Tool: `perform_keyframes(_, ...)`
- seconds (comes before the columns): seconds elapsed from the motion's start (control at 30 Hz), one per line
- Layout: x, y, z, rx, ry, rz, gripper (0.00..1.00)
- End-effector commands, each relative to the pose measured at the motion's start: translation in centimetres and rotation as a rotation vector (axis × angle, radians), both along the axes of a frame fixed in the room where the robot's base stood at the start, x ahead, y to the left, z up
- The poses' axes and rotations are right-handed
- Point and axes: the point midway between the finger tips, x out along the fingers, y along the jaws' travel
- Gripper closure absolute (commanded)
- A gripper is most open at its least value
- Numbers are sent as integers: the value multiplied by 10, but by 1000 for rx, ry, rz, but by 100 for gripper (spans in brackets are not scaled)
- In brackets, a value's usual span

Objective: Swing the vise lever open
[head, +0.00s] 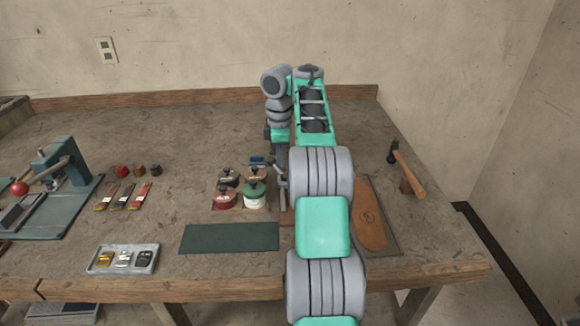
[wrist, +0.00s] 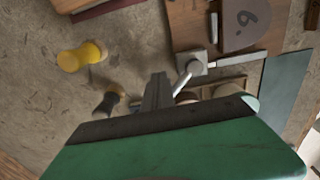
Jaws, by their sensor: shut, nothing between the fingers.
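A metal lever (wrist: 184,82) with a round grey pivot (wrist: 195,67) shows in the wrist view, at the edge of a brown wooden board (wrist: 185,30). I take it to be the vise lever. A dark sole piece with a number (wrist: 243,22) lies on the board. My gripper (wrist: 158,78) is shut and empty, with its fingertips just left of the lever in the picture; I cannot tell whether they touch it.
Several jars (head: 225,198) stand close left of my gripper. A green mat (head: 230,237), a buckle tray (head: 124,259) and a teal press with a red knob (head: 19,187) lie further left. A hammer (head: 408,174) is at right. A yellow spool-like object (wrist: 82,56) shows in the wrist view.

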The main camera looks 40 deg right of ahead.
Motion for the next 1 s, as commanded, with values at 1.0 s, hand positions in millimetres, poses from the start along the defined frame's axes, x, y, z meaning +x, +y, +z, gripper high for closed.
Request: perform_keyframes(1.0, -7, -10, 43, 0, -1, -1, 100)
